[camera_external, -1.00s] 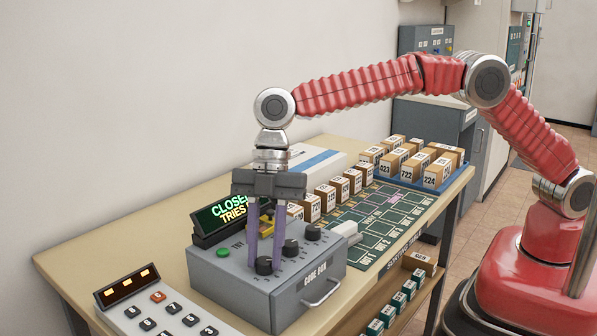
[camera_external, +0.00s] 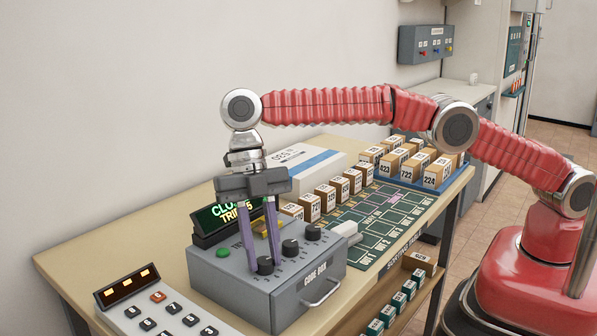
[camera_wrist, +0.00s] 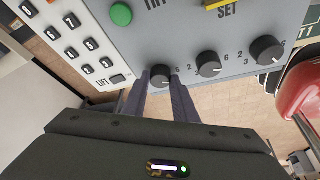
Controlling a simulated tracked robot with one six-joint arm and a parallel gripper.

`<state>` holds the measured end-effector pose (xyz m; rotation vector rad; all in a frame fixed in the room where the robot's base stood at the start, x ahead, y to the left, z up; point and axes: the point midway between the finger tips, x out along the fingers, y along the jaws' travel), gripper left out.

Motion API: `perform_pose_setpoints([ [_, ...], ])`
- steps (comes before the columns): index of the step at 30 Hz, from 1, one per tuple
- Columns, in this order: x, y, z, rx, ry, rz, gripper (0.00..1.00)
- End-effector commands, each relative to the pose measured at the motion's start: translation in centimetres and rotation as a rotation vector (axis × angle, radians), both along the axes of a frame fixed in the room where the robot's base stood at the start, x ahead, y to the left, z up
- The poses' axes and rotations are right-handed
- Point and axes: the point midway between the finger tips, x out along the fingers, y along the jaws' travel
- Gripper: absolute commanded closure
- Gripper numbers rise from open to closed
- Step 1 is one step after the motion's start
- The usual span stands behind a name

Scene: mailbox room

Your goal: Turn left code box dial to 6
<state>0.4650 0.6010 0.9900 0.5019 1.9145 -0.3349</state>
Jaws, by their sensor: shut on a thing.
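The grey code box (camera_external: 300,286) stands on the table with three black dials on its sloped top. The left dial (camera_external: 265,264) is nearest the green button. My gripper (camera_external: 262,260) reaches down with its purple fingers on either side of this dial, and is shut on it. In the wrist view the left dial (camera_wrist: 160,75) sits between my fingertips (camera_wrist: 161,84); a 6 shows just to its right, and its pointer is too small to read. The middle dial (camera_wrist: 208,63) and right dial (camera_wrist: 266,50) stand free to the right.
A green button (camera_external: 194,252) and a lit display (camera_external: 228,215) are at the box's left and back. A keypad (camera_external: 165,315) lies at the front left. Numbered parcels (camera_external: 325,197) stand behind the box. A handle (camera_external: 322,291) sticks out in front.

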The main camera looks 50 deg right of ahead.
Motion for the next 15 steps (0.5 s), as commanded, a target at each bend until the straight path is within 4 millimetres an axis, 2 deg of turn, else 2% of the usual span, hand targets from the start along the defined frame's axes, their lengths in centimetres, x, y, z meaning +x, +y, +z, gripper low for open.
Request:
perform_pose_setpoints([
  [15,0.20,-0.07,-0.11,-0.002,-0.002,0.063,0.97],
])
